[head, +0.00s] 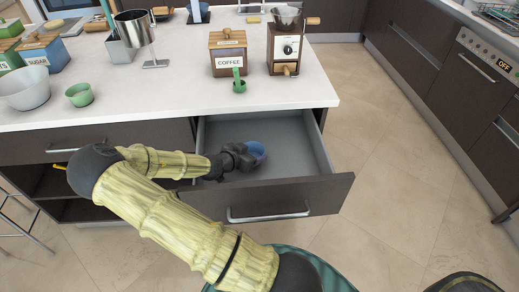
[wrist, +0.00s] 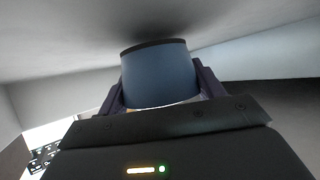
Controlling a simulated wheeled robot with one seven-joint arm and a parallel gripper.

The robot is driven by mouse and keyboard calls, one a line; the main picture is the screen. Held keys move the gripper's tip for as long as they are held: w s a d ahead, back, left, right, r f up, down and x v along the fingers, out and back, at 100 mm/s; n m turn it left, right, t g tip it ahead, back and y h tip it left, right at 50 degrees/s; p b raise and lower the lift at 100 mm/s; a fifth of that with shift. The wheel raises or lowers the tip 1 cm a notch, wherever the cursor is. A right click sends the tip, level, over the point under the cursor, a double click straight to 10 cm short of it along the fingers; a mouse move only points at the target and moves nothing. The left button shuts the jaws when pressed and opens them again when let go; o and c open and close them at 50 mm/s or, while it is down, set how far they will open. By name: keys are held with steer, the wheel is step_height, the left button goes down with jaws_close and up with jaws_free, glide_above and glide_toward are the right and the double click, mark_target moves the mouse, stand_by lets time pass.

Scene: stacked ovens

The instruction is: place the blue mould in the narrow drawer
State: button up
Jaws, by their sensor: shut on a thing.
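The blue mould (head: 255,148) is small and round and sits low inside the open narrow drawer (head: 290,165). My gripper (head: 247,154) reaches into the drawer from the left and is shut on the mould. In the wrist view the blue mould (wrist: 159,75) is between both fingers of my gripper (wrist: 160,93), with its dark rim towards the grey drawer surface. A dark shadow lies close by the rim; I cannot tell whether it touches. The lower part of the mould is hidden by the gripper.
The white counter (head: 170,105) is above the drawer. A coffee box (head: 228,55), a wooden grinder (head: 284,48), a small green cup (head: 79,95) and a white bowl (head: 25,88) stand on it. The drawer front (head: 330,195) juts out over open floor (head: 385,160).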

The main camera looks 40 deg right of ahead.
mark_target(259, 149)
steer(key=shift+d, duration=0.1)
steer(key=d, duration=0.2)
steer(key=w+d, duration=0.1)
steer(key=d, duration=0.1)
steer(key=shift+f, duration=0.3)
steer(key=shift+a+f, duration=0.15)
steer(key=shift+f, duration=0.15)
steer(key=shift+f+b, duration=0.1)
steer(key=shift+b, duration=0.2)
steer(key=o, duration=1.1)
